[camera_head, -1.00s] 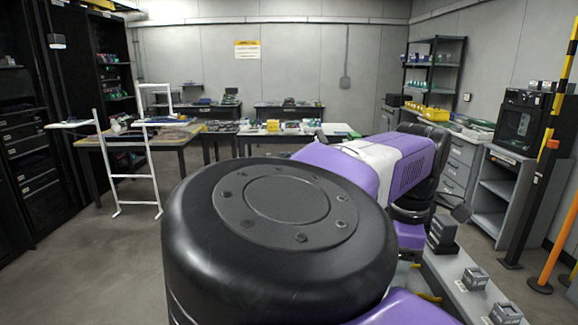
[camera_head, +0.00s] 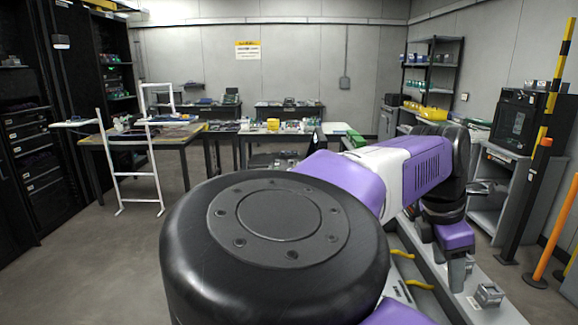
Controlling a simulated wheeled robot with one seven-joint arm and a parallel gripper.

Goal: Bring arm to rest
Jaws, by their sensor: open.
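My arm, purple, white and black, fills the foreground from the bottom centre and reaches to the right. Its black wrist end hangs over the grey bench (camera_head: 425,285) at the right. My gripper (camera_head: 456,272) is small and partly seen below the purple wrist block, pointing down over the bench. It is open, and I see nothing held in it. Its fingertips are hard to make out. A small grey metal block (camera_head: 488,295) sits on the bench to the right of the gripper.
Yellow curved handles (camera_head: 405,253) lie along the near bench edge. A yellow-black post (camera_head: 545,140) and an orange post (camera_head: 556,232) stand at the right beside a dark cabinet machine (camera_head: 517,125). A white frame (camera_head: 135,172) stands left. The left floor is clear.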

